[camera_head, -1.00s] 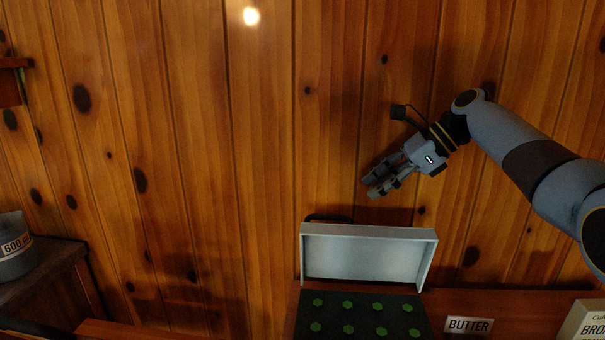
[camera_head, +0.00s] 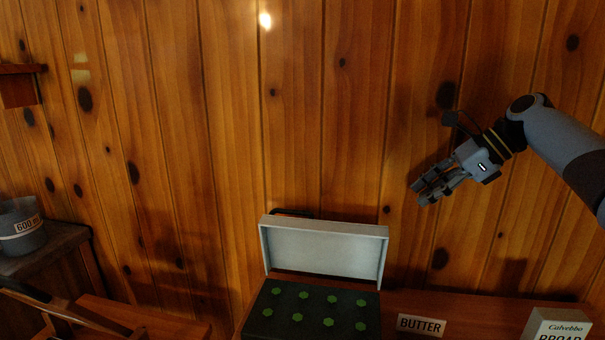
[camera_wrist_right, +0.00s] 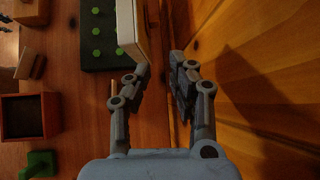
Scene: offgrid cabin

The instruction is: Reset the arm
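My right gripper (camera_head: 424,194) is in the air in front of the plank wall, up and to the right of the open case. Its fingers point down and left. The right wrist view shows its two fingers (camera_wrist_right: 160,70) apart with nothing held between them. The case's pale lid (camera_head: 325,250) stands raised, and its dark bed (camera_head: 285,312) holds several green hexagonal pieces. The lid's edge (camera_wrist_right: 131,30) shows close to the left finger in the right wrist view; I cannot tell the depth gap. My left gripper is in neither view.
A BUTTER label (camera_head: 421,325) and a pale carton (camera_head: 557,325) are right of the case. A grey pot (camera_head: 22,240) stands on a dark surface at left. The right wrist view shows an open-topped box (camera_wrist_right: 50,117) and a green piece (camera_wrist_right: 39,163).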

